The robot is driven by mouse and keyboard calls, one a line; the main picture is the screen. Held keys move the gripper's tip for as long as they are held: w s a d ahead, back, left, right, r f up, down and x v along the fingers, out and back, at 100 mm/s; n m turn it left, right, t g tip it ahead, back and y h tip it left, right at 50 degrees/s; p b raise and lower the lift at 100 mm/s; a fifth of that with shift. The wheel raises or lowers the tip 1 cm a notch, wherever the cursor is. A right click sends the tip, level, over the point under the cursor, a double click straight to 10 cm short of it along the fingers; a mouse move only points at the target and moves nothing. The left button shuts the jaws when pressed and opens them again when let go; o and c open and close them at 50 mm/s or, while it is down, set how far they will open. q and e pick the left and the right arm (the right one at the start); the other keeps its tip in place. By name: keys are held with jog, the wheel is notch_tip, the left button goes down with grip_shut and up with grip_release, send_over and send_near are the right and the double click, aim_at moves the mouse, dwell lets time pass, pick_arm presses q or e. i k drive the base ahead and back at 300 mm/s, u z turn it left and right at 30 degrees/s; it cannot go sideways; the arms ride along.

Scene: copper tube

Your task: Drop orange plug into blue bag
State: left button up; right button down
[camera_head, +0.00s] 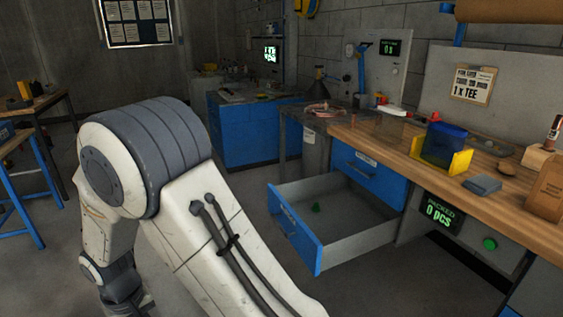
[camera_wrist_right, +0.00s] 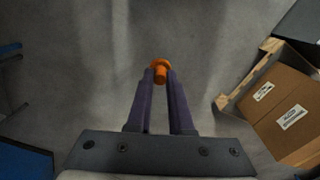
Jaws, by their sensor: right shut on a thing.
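The orange plug (camera_wrist_right: 160,71) is at the fingertips of my right gripper (camera_wrist_right: 160,76) in the right wrist view. The gripper is shut on it and holds it over bare grey floor. What looks like the blue bag (camera_head: 444,144) stands upright on the wooden workbench in the head view, in a yellow holder (camera_head: 459,162). The plug and my right gripper do not show in the head view. The bag does not show in the wrist view. My left gripper is in neither view.
An open drawer (camera_head: 322,267) juts from the workbench (camera_head: 390,145), with a small green thing (camera_head: 316,208) inside. A grey block (camera_head: 482,185) and a brown paper bag (camera_head: 547,188) are near the blue bag. A cardboard box (camera_wrist_right: 284,119) sits at right in the wrist view.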

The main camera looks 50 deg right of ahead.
aim_at(449, 135)
jog(key=z, duration=2)
jog(key=i, duration=0.45)
